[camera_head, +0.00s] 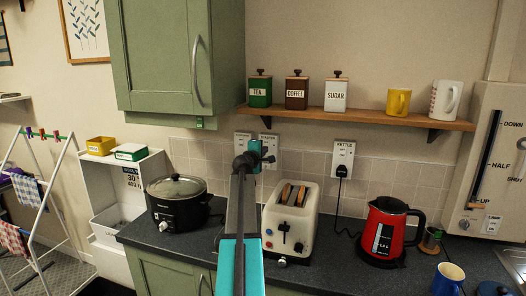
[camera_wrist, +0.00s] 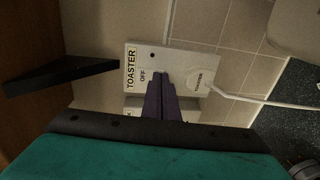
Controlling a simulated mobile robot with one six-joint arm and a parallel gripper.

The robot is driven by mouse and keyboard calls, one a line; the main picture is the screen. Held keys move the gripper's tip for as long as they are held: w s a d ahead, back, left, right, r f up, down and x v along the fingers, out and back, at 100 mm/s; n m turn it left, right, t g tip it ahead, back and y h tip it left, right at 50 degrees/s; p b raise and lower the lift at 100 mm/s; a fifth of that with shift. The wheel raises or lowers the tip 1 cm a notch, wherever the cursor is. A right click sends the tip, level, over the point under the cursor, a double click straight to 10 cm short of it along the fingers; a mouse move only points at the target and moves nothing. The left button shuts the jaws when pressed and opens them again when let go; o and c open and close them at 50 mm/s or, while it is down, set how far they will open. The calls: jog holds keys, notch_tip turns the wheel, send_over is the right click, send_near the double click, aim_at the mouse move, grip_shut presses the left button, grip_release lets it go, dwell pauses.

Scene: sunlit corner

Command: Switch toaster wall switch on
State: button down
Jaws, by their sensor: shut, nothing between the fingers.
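The toaster wall switch plate (camera_wrist: 150,54) is white and labelled TOASTER. It appears turned sideways in the wrist view, with the word OFF readable beside my fingers. In the head view the plate (camera_head: 268,138) is on the tiled wall behind the toaster, partly covered by my gripper (camera_head: 266,157). In the wrist view my gripper (camera_wrist: 164,78) is shut and empty, its dark fingertips in front of the plate. They hide the rocker, and I cannot tell whether they touch it. A round white plug (camera_wrist: 198,84) labelled TOASTER sits beside the fingertips.
A cream toaster (camera_head: 291,222) with bread stands below on the dark counter, between a black slow cooker (camera_head: 178,204) and a red kettle (camera_head: 388,232). A second plate (camera_head: 242,137) adjoins on the left; the kettle socket (camera_head: 343,155) is right. A wooden shelf (camera_head: 365,118) runs above.

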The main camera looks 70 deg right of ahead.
jog(key=shift+s+f, duration=0.1)
dwell(0.3)
jog(key=shift+b, duration=0.5)
jog(key=a+f+b, duration=0.1)
jog(key=a+b, duration=0.2)
jog(key=a, duration=1)
jog(key=shift+s+a+f+b, duration=0.3)
jog(key=shift+s+a+b, duration=0.05)
jog(key=shift+b, duration=0.05)
jog(key=shift+r, duration=0.1)
dwell(0.5)
